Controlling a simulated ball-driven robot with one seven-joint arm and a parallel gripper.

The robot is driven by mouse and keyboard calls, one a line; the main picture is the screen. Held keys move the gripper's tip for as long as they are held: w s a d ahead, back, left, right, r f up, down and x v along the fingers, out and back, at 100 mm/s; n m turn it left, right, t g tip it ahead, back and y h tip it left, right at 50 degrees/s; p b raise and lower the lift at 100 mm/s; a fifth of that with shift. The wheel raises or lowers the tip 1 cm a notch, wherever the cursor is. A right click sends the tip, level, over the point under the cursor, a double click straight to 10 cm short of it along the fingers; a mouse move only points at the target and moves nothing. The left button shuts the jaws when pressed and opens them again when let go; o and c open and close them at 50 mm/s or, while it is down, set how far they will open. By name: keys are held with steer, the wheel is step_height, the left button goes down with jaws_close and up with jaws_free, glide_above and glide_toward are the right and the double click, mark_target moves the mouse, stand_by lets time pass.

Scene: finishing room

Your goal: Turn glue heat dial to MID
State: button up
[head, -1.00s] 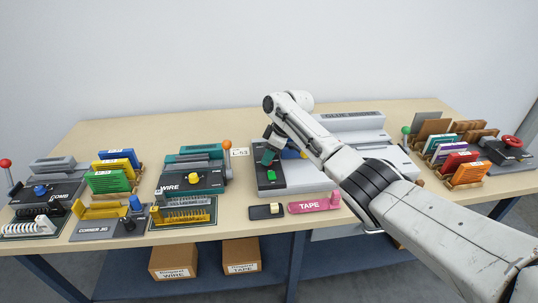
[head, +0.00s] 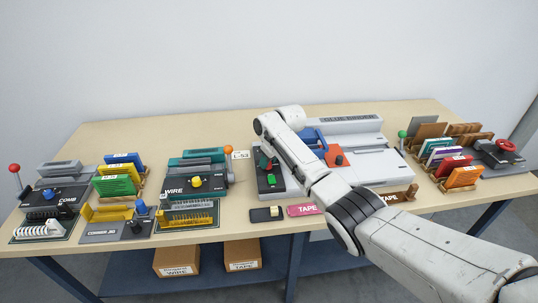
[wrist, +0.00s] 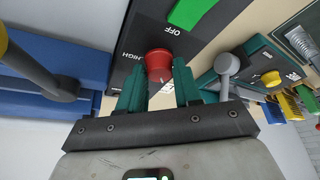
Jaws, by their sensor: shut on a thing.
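The glue heat dial is a red round knob (wrist: 158,62) on a dark panel, seen in the wrist view. The words HIGH and OFF stand on the panel around it; other markings are hidden by a finger. My gripper (wrist: 159,74) has its two teal fingers shut on the knob, one at each side. Which mark the dial points at I cannot tell. In the head view the dark control panel (head: 272,188) is at the left end of the white glue machine (head: 372,165), with my gripper (head: 267,163) at its far part; the knob is hardly visible there.
A green switch (head: 270,181) is on the same panel, close to the dial. A blue part (head: 311,137) and a red-orange part (head: 335,156) are on the glue machine. The teal WIRE machine (head: 196,179) stands to the left. A pink TAPE block (head: 302,210) lies in front.

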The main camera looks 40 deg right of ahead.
steer(key=m, duration=0.1)
steer(key=m+h, duration=0.1)
steer(key=m, duration=0.2)
steer(key=shift+a+m+h+p, duration=0.25)
steer(key=shift+m+h+p, duration=0.05)
steer(key=shift+h, duration=0.1)
steer(key=shift+w+m+g+h+b, duration=0.1)
steer(key=shift+m+g+h+b, duration=0.35)
steer(key=shift+m, duration=1.15)
steer(key=o, duration=1)
steer(key=shift+r, duration=0.1)
steer(key=v, duration=1)
steer(key=shift+a+r, duration=0.2)
